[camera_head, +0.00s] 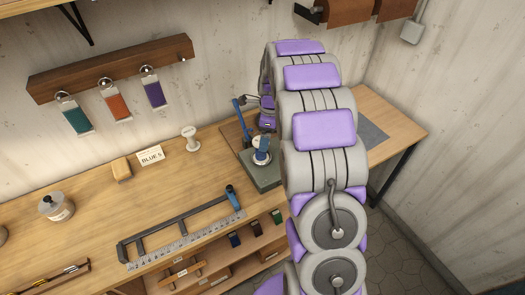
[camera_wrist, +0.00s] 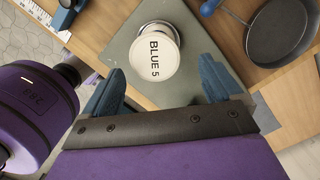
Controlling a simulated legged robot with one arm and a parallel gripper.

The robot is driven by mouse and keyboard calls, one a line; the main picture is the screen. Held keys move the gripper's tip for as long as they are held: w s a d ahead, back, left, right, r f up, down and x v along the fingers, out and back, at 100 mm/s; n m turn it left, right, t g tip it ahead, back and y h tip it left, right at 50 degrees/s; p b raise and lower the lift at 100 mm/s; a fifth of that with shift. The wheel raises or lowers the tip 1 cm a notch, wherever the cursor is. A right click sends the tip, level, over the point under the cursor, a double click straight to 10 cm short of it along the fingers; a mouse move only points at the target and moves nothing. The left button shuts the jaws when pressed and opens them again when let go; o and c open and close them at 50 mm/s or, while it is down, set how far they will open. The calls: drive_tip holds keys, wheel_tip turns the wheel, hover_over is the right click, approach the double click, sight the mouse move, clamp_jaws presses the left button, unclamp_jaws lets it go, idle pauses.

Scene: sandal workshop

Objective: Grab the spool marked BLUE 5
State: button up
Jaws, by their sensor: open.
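The spool marked BLUE 5 (camera_wrist: 153,45) stands upright on a grey-green slab (camera_wrist: 125,50), its pale round top and black lettering facing the wrist camera. In the head view the spool (camera_head: 261,158) sits on the slab (camera_head: 262,180) at the right part of the bench, partly covered by a blue part. My gripper (camera_wrist: 160,68) is open and empty in the wrist view. Its two blue fingers are spread, one toward each side below the spool in the picture, apart from it. In the head view my arm hides most of the gripper.
A dark pan (camera_wrist: 283,30) with a blue handle lies beside the slab on a wooden board. A card reading BLUE 5 (camera_head: 151,157), a pale spool (camera_head: 190,138), a wooden block (camera_head: 121,169) and a blue-handled clamp (camera_head: 180,222) with a ruler lie on the bench. Swatches hang behind.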

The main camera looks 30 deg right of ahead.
sight(261, 158)
drive_tip(key=shift+a+f, duration=0.6)
drive_tip(key=shift+a, duration=0.1)
drive_tip(key=f, duration=0.2)
drive_tip(key=f+b, duration=0.1)
drive_tip(key=shift+w+a+f, duration=0.2)
drive_tip(key=shift+w+f, duration=0.05)
drive_tip(key=shift+w, duration=0.05)
drive_tip(key=shift+d+f, duration=0.2)
drive_tip(key=shift+f, duration=0.3)
drive_tip(key=shift+d+r, duration=0.1)
drive_tip(key=shift+a, duration=0.35)
drive_tip(key=c, duration=0.6)
drive_tip(key=shift+d, duration=0.2)
drive_tip(key=c, duration=0.6)
drive_tip(key=shift+o, duration=0.2)
drive_tip(key=shift+r, duration=0.1)
